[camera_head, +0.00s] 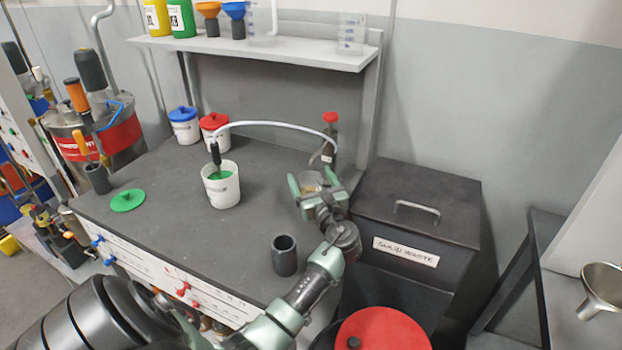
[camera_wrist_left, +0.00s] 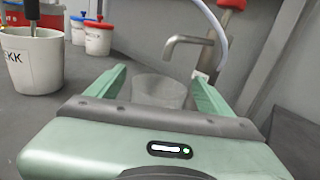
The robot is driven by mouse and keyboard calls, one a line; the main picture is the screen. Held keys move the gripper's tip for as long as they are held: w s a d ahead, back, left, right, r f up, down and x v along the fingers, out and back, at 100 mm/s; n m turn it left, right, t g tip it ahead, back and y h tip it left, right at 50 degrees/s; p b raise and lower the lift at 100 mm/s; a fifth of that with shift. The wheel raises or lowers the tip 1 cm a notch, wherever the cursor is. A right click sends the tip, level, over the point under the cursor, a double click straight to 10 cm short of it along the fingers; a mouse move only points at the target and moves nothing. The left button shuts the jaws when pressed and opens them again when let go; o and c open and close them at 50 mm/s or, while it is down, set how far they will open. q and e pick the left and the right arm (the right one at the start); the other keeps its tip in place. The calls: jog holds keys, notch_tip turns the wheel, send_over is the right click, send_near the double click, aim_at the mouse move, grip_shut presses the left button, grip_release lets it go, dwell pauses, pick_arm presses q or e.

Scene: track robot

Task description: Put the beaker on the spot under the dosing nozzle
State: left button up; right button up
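The clear glass beaker (camera_head: 310,182) stands upright at the back right of the bench, below the dosing nozzle (camera_head: 319,155). In the left wrist view the beaker (camera_wrist_left: 160,91) is between my finger pads, and its base is hidden by my gripper body. The bent metal nozzle (camera_wrist_left: 186,42) opens above and slightly behind it there. My left gripper (camera_head: 313,185) has its green fingers spread, one on each side of the beaker, with narrow gaps showing. The spot under the beaker cannot be made out clearly. My right gripper is out of view.
A white tub with green contents (camera_head: 223,187) and a dark cup (camera_head: 285,257) stand on the bench. A white hose (camera_head: 270,125) arcs to the red-topped nozzle post (camera_head: 330,130). A solid waste bin (camera_head: 415,215) is at right.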

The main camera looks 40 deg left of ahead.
pick_arm(q)
jog(key=shift+r, duration=0.1)
jog(key=b+v, duration=0.1)
jog(key=v, duration=1.1)
dwell(0.4)
